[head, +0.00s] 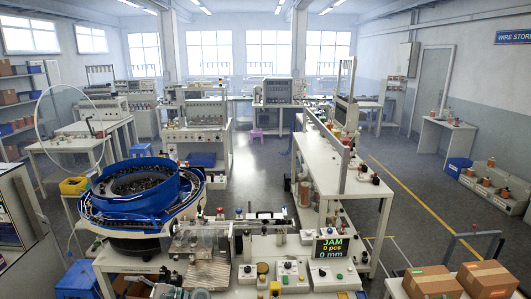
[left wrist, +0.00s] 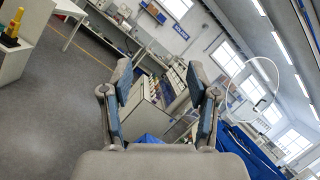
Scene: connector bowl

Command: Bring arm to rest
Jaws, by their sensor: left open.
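My left gripper (left wrist: 158,80) shows in the left wrist view with its two fingers spread apart and nothing between them. It points out over the room, with grey floor to the left and shelving beyond. In the head view, a grey shape at the bottom edge may be part of my left arm, but I cannot tell its jaws there. My right gripper is in neither view. The blue bowl feeder (head: 140,190), full of small dark parts, stands at the left in the head view. A blue edge (left wrist: 255,150) shows at the lower right of the wrist view.
A long white bench (head: 318,160) runs behind. Cardboard boxes (head: 433,281) sit at the lower right.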

